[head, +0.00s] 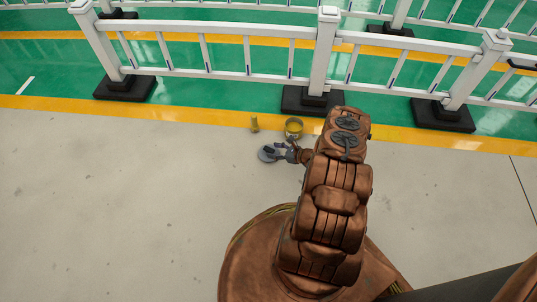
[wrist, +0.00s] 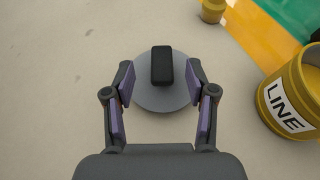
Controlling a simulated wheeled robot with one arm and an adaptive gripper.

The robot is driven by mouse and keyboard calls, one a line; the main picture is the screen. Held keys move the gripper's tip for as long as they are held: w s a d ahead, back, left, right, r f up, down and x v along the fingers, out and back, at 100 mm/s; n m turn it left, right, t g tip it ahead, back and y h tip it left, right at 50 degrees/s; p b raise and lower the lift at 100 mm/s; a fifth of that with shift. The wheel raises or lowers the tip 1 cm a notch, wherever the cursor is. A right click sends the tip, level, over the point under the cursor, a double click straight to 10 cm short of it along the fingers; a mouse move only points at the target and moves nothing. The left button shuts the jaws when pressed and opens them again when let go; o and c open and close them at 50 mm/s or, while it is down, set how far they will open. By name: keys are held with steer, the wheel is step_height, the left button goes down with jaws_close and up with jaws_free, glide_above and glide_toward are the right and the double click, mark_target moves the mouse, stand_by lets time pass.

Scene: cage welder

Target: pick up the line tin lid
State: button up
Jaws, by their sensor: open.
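The line tin lid is a flat grey disc (wrist: 159,101) with a dark block-shaped handle (wrist: 162,66) on top. It lies on the concrete floor, and in the head view the lid (head: 266,155) is just left of my gripper (head: 277,152). In the wrist view my gripper (wrist: 160,82) is open, with one finger on each side of the handle and gaps between them. The fingers overlap the disc's side edges in the picture. I cannot tell the height of the fingertips above the disc.
A yellow tin marked LINE (wrist: 290,98) stands open close on the right; it also shows in the head view (head: 294,129). A small yellow object (head: 254,123) stands left of it. White railings (head: 210,73) on dark feet run behind a yellow floor stripe. Floor to the left is clear.

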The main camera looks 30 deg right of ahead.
mark_target(269, 149)
steer(key=shift+b+x, duration=0.6)
steer(key=shift+x, duration=1.25)
steer(key=shift+w+d, duration=0.1)
steer(key=shift+c, duration=0.3)
jaws_close()
